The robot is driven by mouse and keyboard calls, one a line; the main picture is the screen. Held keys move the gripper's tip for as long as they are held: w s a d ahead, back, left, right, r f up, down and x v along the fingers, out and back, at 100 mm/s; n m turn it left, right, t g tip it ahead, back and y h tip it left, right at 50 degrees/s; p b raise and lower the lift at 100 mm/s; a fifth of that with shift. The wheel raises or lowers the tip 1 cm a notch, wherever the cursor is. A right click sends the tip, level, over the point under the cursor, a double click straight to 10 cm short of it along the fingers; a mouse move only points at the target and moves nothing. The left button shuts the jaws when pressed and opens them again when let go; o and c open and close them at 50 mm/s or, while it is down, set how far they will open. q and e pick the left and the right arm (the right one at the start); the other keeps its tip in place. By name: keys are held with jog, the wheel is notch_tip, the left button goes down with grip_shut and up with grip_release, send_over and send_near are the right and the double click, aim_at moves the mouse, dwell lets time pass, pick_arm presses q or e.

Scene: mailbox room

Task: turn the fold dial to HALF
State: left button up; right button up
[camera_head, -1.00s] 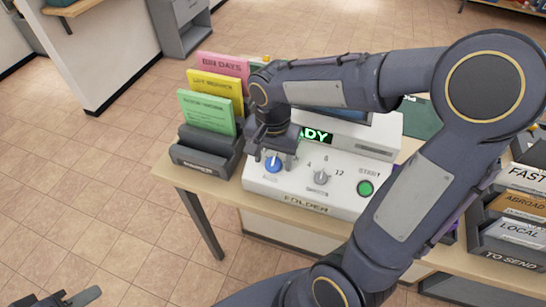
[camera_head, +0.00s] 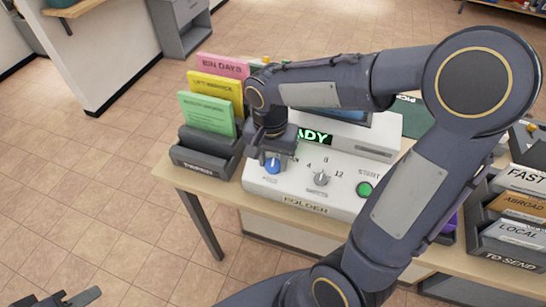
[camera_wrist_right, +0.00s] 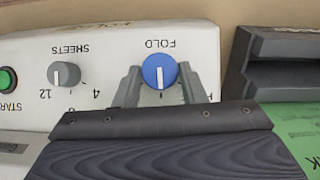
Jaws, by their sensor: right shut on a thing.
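The fold dial is a round blue knob with a white pointer line (camera_head: 272,167) at the left end of the white folder's front panel. In the right wrist view the dial (camera_wrist_right: 160,70) sits beside the upside-down FOLD lettering, and its pointer line aims away from that word. My right gripper (camera_head: 272,158) reaches down from above and is shut on the dial, one finger on each side; it also shows in the wrist view (camera_wrist_right: 160,82). The setting marks around the dial are hidden by the gripper. My left gripper (camera_head: 75,298) is partly in view at the bottom left, away from the table.
The grey SHEETS knob (camera_head: 321,178) and green START button (camera_head: 365,188) lie to the right on the panel. A dark rack (camera_head: 205,160) with coloured papers stands close left of the folder (camera_head: 300,195). Labelled trays (camera_head: 510,235) stand at the right.

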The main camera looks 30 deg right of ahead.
jog(key=n, duration=0.1)
jog(key=n+g+h+p, duration=0.1)
jog(key=shift+w+a+r+n, duration=0.1)
jog(key=shift+w+a+n, duration=0.1)
jog(key=shift+n, duration=0.1)
jog(key=shift+a+n+g+h+p, duration=0.1)
jog(key=shift+n+g+h+p, duration=0.3)
jog(key=shift+n+h+p, duration=0.45)
jog(key=n+h, duration=0.2)
jog(key=n, duration=0.1)
jog(key=n+h, duration=0.1)
jog(key=n, duration=0.1)
jog(key=shift+a+f, duration=0.25)
jog(key=shift+n, duration=0.25)
jog(key=o, duration=1)
jog(key=v, duration=0.7)
jog(key=shift+w+a+r, duration=0.25)
jog(key=shift+a, duration=0.05)
